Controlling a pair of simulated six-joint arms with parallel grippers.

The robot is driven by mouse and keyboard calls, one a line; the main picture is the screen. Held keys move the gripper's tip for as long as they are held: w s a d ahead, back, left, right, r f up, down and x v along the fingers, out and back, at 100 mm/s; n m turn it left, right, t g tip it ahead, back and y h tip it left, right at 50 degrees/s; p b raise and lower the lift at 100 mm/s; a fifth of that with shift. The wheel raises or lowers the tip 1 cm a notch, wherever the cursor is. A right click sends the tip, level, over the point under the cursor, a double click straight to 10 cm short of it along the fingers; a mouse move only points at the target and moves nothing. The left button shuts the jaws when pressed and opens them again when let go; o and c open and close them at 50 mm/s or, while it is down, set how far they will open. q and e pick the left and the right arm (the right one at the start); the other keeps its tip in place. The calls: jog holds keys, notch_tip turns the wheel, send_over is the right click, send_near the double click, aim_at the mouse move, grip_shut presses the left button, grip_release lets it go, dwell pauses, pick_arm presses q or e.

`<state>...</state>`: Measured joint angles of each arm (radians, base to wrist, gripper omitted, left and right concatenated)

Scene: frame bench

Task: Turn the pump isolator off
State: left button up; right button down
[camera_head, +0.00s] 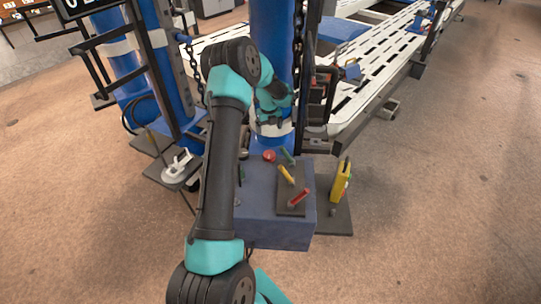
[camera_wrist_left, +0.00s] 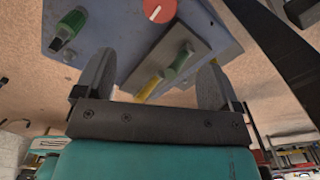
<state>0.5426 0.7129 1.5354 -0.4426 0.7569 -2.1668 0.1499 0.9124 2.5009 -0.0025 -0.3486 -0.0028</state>
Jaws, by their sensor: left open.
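A blue-grey box (camera_head: 258,215) stands at the foot of a blue column. On its top is a round red knob (camera_head: 269,156), which the left wrist view shows with a white bar across it (camera_wrist_left: 160,9). No label is readable, so I cannot tell for certain which control is the pump isolator. Beside the knob, a dark plate (camera_head: 291,208) carries a green lever (camera_head: 288,156), a yellow lever (camera_head: 286,174) and a red lever (camera_head: 299,197). My left gripper (camera_wrist_left: 158,65) is open and empty, apart from the box, with the yellow and green levers showing between its fingers.
A green-handled control (camera_wrist_left: 66,31) sits on the box in the left wrist view. A yellow device (camera_head: 341,181) stands right of the box. The blue column (camera_head: 272,40) and a hanging chain (camera_head: 299,50) rise behind. Open floor lies at the front right.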

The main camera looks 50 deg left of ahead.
aim_at(269, 154)
pick_arm(q)
notch_tip(269, 154, down, 17)
jog(key=shift+f, duration=0.15)
dwell(0.5)
jog(key=shift+c, duration=0.5)
jog(key=c, duration=0.8)
jog(key=shift+c, duration=0.2)
